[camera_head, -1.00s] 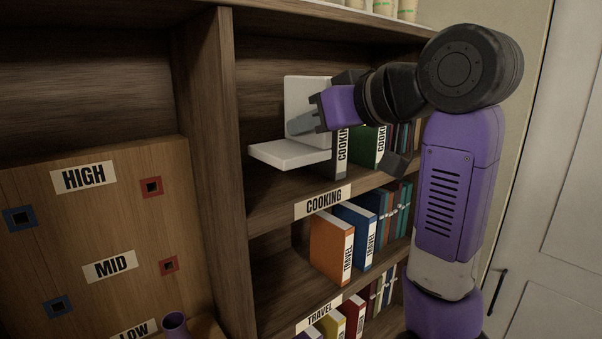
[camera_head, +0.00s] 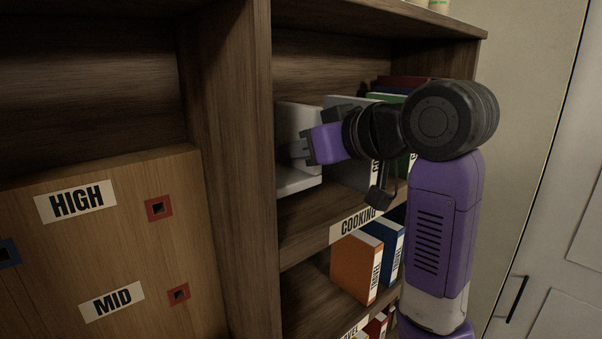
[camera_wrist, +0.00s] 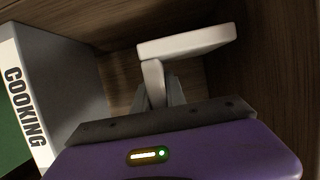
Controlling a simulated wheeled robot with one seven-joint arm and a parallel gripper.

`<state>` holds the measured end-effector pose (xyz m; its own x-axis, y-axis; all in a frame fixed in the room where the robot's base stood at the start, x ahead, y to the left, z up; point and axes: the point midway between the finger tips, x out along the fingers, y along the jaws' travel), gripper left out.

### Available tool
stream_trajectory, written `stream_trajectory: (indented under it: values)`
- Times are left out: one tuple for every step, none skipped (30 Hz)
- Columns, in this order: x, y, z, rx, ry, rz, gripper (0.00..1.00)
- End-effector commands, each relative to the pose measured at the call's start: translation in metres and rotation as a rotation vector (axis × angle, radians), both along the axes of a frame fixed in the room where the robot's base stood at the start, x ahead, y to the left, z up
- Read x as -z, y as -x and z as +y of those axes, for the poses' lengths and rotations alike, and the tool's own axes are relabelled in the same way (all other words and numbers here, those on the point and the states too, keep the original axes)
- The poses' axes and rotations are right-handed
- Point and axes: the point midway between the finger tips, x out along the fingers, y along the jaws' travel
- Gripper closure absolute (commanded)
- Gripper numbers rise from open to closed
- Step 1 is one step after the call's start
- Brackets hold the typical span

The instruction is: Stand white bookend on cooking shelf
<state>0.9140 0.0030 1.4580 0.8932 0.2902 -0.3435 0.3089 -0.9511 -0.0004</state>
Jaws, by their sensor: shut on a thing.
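The white bookend (camera_head: 302,126) is inside the cooking shelf bay, near its left wall, with an upright plate and a flat foot. My gripper (camera_head: 296,150) is shut on its upright plate, reaching in from the right. In the wrist view the bookend (camera_wrist: 186,44) shows beyond my gripper (camera_wrist: 160,95), held between the fingers. The cooking shelf (camera_head: 308,214) carries a "COOKING" label (camera_head: 357,221) on its front edge. Whether the bookend's foot touches the board cannot be told.
A grey cooking book (camera_head: 345,160) stands just right of the bookend; it also shows in the wrist view (camera_wrist: 62,85). A green book (camera_head: 385,98) is farther right. The bay's left wall (camera_head: 240,150) is close. Orange (camera_head: 355,268) and blue travel books (camera_head: 386,240) stand below.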

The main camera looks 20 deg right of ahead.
Motion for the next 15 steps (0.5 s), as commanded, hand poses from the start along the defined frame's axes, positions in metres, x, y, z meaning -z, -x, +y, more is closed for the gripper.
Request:
stream_trajectory:
  values:
    - [0.002, 0.0, 0.0, 0.0, -0.002, -0.002, 1.0]
    - [0.004, 0.0, 0.0, 0.0, -0.002, -0.002, 1.0]
    - [0.006, 0.0, 0.0, 0.0, -0.001, -0.002, 1.0]
    - [0.007, 0.0, 0.0, 0.0, -0.002, -0.002, 1.0]
    - [0.01, 0.0, 0.0, 0.0, -0.002, -0.002, 1.0]
    - [0.014, 0.0, 0.0, 0.0, -0.001, -0.001, 1.0]
    - [0.018, 0.0, 0.0, 0.0, -0.001, 0.0, 1.0]
    - [0.022, 0.0, 0.0, 0.0, -0.001, 0.001, 1.0]
    - [0.028, 0.0, 0.0, 0.0, -0.001, 0.0, 1.0]
    - [0.031, 0.0, 0.0, 0.001, -0.002, 0.001, 1.0]
    - [0.035, 0.0, 0.0, 0.001, -0.002, 0.001, 1.0]
    - [0.039, 0.0, 0.0, 0.0, -0.001, -0.001, 1.0]
    - [0.041, 0.0, 0.0, 0.0, -0.001, -0.001, 1.0]
    - [0.043, 0.0, 0.0, 0.0, -0.002, -0.002, 1.0]
    - [0.045, 0.0, 0.0, 0.0, -0.001, -0.002, 1.0]
